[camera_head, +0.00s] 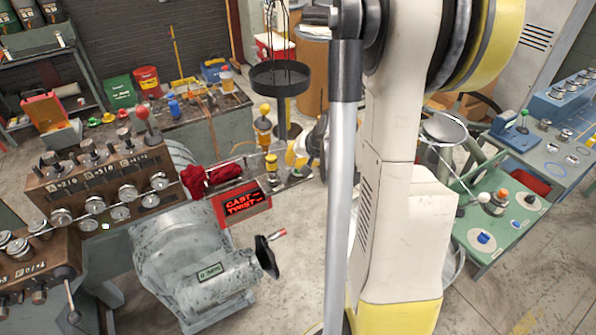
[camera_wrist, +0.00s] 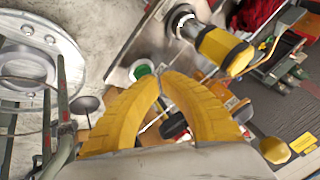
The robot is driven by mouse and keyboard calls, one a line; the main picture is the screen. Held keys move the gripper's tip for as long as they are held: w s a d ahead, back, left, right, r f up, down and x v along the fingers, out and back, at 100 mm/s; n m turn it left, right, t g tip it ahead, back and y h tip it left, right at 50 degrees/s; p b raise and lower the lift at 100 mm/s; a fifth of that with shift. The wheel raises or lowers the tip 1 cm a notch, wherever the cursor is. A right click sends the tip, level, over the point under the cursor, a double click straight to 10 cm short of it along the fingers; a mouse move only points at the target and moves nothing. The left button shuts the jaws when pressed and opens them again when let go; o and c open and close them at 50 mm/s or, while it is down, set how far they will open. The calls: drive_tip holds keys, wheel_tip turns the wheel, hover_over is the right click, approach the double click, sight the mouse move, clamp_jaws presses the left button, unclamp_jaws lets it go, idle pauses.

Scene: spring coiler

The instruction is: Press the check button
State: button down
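No button is labelled as the check button where I can read it. A round green cap (camera_wrist: 143,71) in a pale ring sits just beyond my fingertips in the wrist view; I cannot tell whether it is the check button. My gripper (camera_wrist: 160,77) has its two yellow fingers brought together at the tips, with nothing visible between them. They look apart from the green cap, though the depth is unclear. In the head view my arm hides most of the area around the gripper. A red-framed display (camera_head: 243,203) reads "CAST--" and "TWIST--".
A yellow-bodied fitting (camera_wrist: 222,50) stands close to my fingers on the right. Red cloth (camera_head: 206,179) lies beside the display. A grey machine with a crank (camera_head: 205,262) stands in front. A green side table (camera_head: 508,222) with coloured knobs is at right.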

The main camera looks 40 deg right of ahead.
drive_tip(key=shift+f+b, duration=0.35)
drive_tip(key=shift+b, duration=0.05)
idle(0.5)
drive_tip(key=shift+r, duration=0.1)
idle(0.3)
drive_tip(key=shift+r+p, duration=0.55)
drive_tip(key=shift+r, duration=0.15)
drive_tip(key=shift+r, duration=0.1)
wheel_tip(320, 180, up, 5)
drive_tip(key=p, duration=0.3)
drive_tip(key=shift+p, duration=0.35)
idle(0.4)
